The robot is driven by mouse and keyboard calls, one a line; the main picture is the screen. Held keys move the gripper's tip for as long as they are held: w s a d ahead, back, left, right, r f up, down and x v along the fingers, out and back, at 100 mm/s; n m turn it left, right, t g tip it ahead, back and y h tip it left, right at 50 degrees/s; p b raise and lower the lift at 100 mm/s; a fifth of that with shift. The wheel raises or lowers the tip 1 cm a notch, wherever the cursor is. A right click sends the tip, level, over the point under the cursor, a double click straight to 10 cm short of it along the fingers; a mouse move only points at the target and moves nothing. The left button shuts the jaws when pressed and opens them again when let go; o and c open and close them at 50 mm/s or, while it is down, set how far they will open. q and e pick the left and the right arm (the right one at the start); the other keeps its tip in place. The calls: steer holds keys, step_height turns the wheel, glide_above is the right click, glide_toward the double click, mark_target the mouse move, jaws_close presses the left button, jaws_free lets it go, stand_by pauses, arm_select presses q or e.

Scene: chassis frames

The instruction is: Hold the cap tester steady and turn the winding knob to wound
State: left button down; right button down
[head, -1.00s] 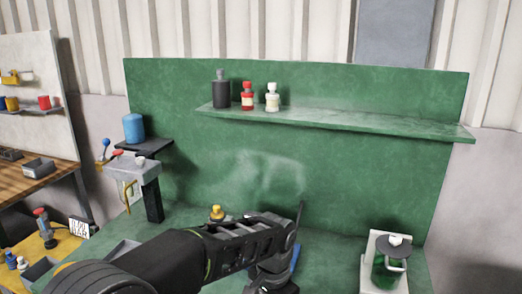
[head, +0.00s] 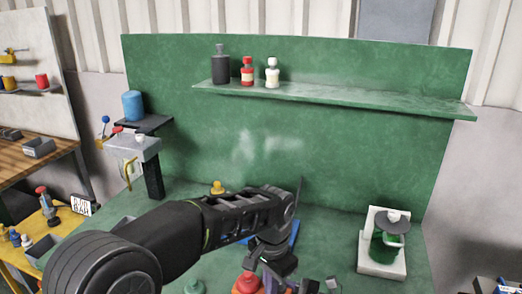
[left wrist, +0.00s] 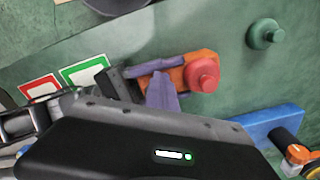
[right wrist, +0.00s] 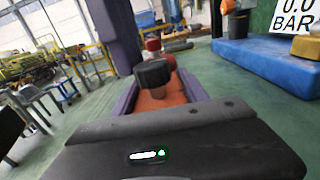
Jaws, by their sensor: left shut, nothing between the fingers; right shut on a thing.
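The cap tester shows as an orange block with a round red top at one end, low in the head view (head: 248,284) and in the left wrist view (left wrist: 203,75). My right gripper (right wrist: 158,95) has its purple fingers closed on both sides of the orange body. A dark knob (right wrist: 152,72) stands on the near part of the body, in front of the red top. My left gripper (left wrist: 165,88) is shut and empty, its purple fingers close beside the body. In the head view my left arm hides part of the bench. Contact between left fingers and knob cannot be told.
A blue block (left wrist: 265,130) lies on the bench near the tester. A green knob-like part (left wrist: 265,33) and red (left wrist: 40,88) and green (left wrist: 84,72) framed cards are near. A shelf (head: 330,98) spans the back panel.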

arm_select(q)
steer(key=shift+d+r, duration=0.1)
arm_select(e)
steer(key=shift+s+a, duration=0.15)
steer(key=shift+s, duration=0.05)
arm_select(q)
steer(key=shift+s+a, duration=0.2)
steer(key=shift+a, duration=0.05)
arm_select(e)
steer(key=shift+w, duration=0.1)
arm_select(q)
step_height(320, 180, up, 6)
steer(key=shift+f, duration=0.1)
stand_by(0.4)
arm_select(e)
steer(key=c, duration=0.5)
jaws_free()
steer(key=shift+d, duration=0.2)
steer(key=v, duration=1.2)
